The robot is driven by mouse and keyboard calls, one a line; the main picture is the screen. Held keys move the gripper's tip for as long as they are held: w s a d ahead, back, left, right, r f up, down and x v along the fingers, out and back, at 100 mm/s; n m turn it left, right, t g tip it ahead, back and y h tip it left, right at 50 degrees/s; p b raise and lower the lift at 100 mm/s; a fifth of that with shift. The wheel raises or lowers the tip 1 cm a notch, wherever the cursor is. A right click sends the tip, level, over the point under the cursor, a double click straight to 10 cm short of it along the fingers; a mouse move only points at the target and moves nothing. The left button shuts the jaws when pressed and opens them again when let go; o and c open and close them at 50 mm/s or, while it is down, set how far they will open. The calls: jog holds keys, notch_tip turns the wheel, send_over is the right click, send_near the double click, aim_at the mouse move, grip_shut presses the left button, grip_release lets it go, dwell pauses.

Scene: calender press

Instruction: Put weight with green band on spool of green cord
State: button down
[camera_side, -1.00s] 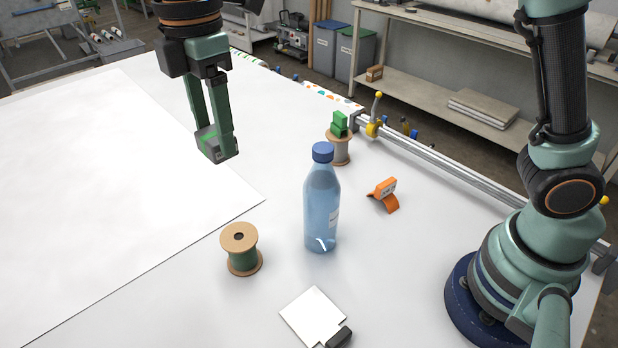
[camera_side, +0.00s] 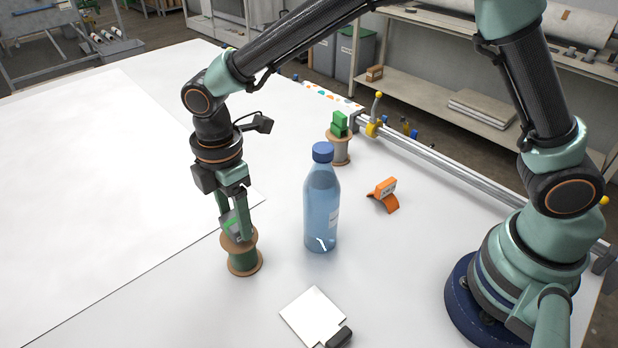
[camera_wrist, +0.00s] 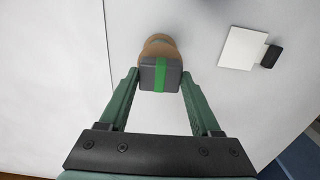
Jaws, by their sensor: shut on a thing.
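The weight with green band (camera_wrist: 147,76) is a grey block with a green stripe, seen between my fingertips in the wrist view. It also shows in the side view (camera_side: 229,224). My gripper (camera_side: 237,226) is shut on it, pointing down over the spool of green cord (camera_side: 243,261). The spool has tan flanges and stands upright on the table. The weight is at the spool's top flange; I cannot tell whether it touches. In the wrist view the weight covers most of the spool's tan flange (camera_wrist: 160,45).
A blue bottle (camera_side: 321,205) stands just right of the spool. Behind it, a spool of grey cord (camera_side: 340,150) carries a green object (camera_side: 339,124). An orange piece (camera_side: 384,195) lies to the right. A white card with a dark clip (camera_side: 315,314) lies in front.

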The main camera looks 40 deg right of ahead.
aim_at(235, 219)
jog(key=shift+f, duration=0.45)
jog(key=shift+f, duration=0.15)
jog(key=shift+c, duration=0.5)
grip_release()
notch_tip(235, 219, up, 12)
jog(key=s+d+r+m+t, duration=0.1)
jog(key=d+r+m, duration=0.25)
jog(key=d, duration=0.35)
jog(key=s+d+r+m+t, duration=0.1)
jog(key=d+r+m, duration=0.1)
jog(key=d+m, duration=0.4)
jog(key=s+d+m+t, duration=0.1)
jog(key=s+d+m, duration=0.2)
jog(key=d, duration=0.3)
jog(key=s+d+f+m+t, duration=0.1)
jog(key=s+d+m+t, duration=0.1)
jog(key=s+d+m, duration=0.2)
jog(key=shift+d+f+m+t, duration=0.3)
jog(key=shift+d+m, duration=0.45)
jog(key=shift+d, duration=0.75)
